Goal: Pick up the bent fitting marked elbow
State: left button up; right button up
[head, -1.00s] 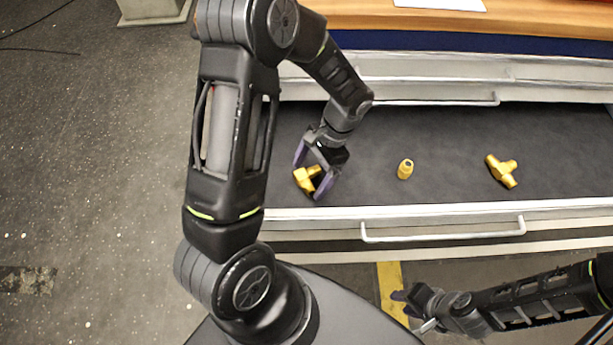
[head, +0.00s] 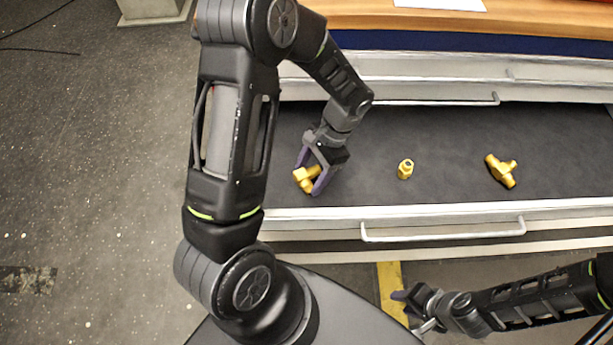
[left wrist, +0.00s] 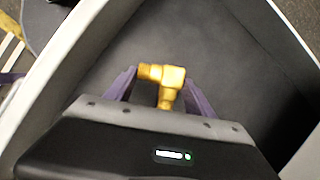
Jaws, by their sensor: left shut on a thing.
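The bent fitting (head: 301,177) is a golden elbow-shaped piece at the left end of the open drawer. It also shows in the left wrist view (left wrist: 168,80), with one arm pointing left and one toward the gripper. My left gripper (head: 311,178) is shut on this fitting, with its purple fingers on either side of it. Any marking on the fitting is too small to read. My right gripper (head: 412,306) is low at the right, in front of the drawer and away from the fittings; its finger gap is unclear.
A short straight golden fitting (head: 405,169) lies mid-drawer, and a golden tee-shaped fitting (head: 502,170) lies farther right. The drawer's front wall (head: 440,212) carries a handle. Dark drawer floor between the fittings is clear. A wooden worktop (head: 520,22) is above.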

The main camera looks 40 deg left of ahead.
pick_arm(q)
jog(key=shift+r, duration=0.1)
notch_tip(320, 180, up, 10)
dwell(0.6)
